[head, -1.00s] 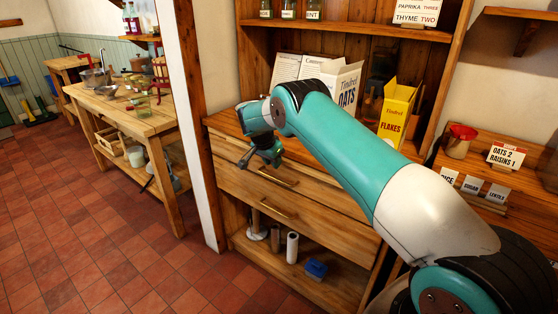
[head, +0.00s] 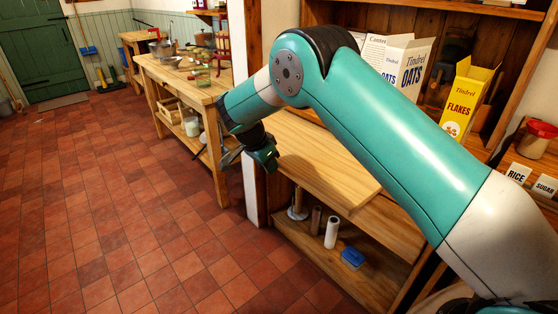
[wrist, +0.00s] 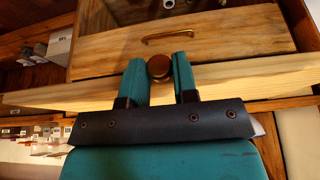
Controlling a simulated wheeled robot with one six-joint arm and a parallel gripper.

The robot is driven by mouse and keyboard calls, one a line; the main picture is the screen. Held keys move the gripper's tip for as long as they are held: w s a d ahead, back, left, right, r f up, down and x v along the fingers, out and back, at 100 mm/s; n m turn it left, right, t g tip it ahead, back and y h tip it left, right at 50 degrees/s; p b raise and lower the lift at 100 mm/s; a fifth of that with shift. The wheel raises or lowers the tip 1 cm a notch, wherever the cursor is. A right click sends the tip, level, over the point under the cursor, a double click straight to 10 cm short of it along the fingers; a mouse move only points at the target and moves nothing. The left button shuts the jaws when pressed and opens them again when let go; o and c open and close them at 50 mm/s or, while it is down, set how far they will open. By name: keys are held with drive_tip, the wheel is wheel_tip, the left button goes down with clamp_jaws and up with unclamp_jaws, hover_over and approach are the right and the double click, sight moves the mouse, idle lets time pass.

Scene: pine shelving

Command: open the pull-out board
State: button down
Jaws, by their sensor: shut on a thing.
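The pull-out board (head: 325,162) is a flat, pale wooden panel that sticks out from the front of the pine cabinet. Its light front edge (wrist: 235,71) crosses the wrist view, with a round brownish knob (wrist: 159,68) at its middle. My gripper (wrist: 158,62) is shut on the knob, one teal finger on each side. In the head view my gripper (head: 266,160) is at the board's front end, and the knob is hidden there.
A drawer front with a brass handle (wrist: 168,34) lies behind the board's edge. A wooden table (head: 190,88) stands to the left. The tiled floor (head: 110,200) in front is clear.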

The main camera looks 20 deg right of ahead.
drive_tip(key=shift+s+a, duration=0.1)
drive_tip(key=shift+a, duration=0.3)
drive_tip(key=c, duration=0.9)
unclamp_jaws()
drive_tip(key=p+v, duration=0.1)
drive_tip(key=v, duration=1.6)
drive_tip(key=shift+r, duration=0.25)
